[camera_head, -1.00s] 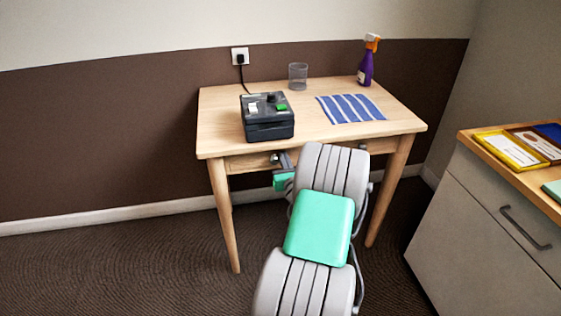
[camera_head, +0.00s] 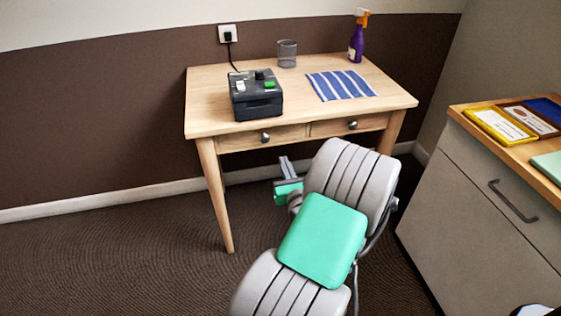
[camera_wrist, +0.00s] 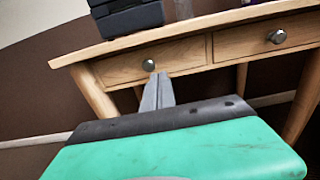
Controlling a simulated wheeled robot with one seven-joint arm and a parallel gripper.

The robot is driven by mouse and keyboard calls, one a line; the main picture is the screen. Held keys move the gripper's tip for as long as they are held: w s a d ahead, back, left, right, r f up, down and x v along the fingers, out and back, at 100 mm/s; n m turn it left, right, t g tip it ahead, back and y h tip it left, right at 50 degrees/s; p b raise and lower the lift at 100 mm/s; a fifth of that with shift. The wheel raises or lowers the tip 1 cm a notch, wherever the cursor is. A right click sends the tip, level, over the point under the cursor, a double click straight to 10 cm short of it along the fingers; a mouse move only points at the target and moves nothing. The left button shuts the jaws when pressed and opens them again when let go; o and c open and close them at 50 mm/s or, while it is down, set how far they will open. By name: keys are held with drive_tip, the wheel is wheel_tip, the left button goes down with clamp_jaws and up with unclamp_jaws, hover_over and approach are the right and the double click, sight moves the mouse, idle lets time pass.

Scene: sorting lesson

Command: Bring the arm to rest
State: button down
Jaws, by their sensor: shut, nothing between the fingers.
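My gripper (camera_head: 286,166) is in front of the wooden table (camera_head: 205,115), below its drawers, partly hidden behind my own arm in the head view. In the wrist view my gripper (camera_wrist: 158,88) has its fingers together with nothing between them. The fingers point toward the table's drawer front, and one drawer knob (camera_wrist: 149,65) shows just beyond their tips. I cannot tell the exact gap between the fingers and the drawer.
On the table are a dark box with a green button (camera_head: 256,97), a glass (camera_head: 287,53), a blue striped cloth (camera_head: 341,85) and a purple spray bottle (camera_head: 356,40). A cabinet (camera_head: 470,190) with trays stands at the right. The floor at the left is clear.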

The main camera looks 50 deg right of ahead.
drive_tip(key=w+a+r+n+g+y+p, duration=0.1)
drive_tip(key=w+a+r+n+y+p, duration=0.25)
drive_tip(key=a+n, duration=0.35)
drive_tip(key=w+a+r+n+g+y+p, duration=0.1)
drive_tip(key=w+a+r+n+y+p, duration=0.3)
drive_tip(key=a+n, duration=0.4)
drive_tip(key=w+a+r+n+y+p, duration=0.2)
drive_tip(key=w+a+n+y+p, duration=0.25)
drive_tip(key=a+n, duration=0.25)
drive_tip(key=s+a+r+n+g+p, duration=0.45)
drive_tip(key=a+r+n+p, duration=0.2)
drive_tip(key=a+n, duration=0.4)
drive_tip(key=s+a+r+n+g+h+p, duration=0.2)
drive_tip(key=s+r+n+g+p, duration=0.3)
drive_tip(key=s+r+n, duration=0.5)
drive_tip(key=shift+s+a+r+n+p, duration=0.2)
drive_tip(key=shift+a+r+n+p, duration=0.15)
drive_tip(key=shift+a+r+p, duration=0.55)
drive_tip(key=shift+d+f, duration=0.15)
drive_tip(key=shift+d, duration=0.1)
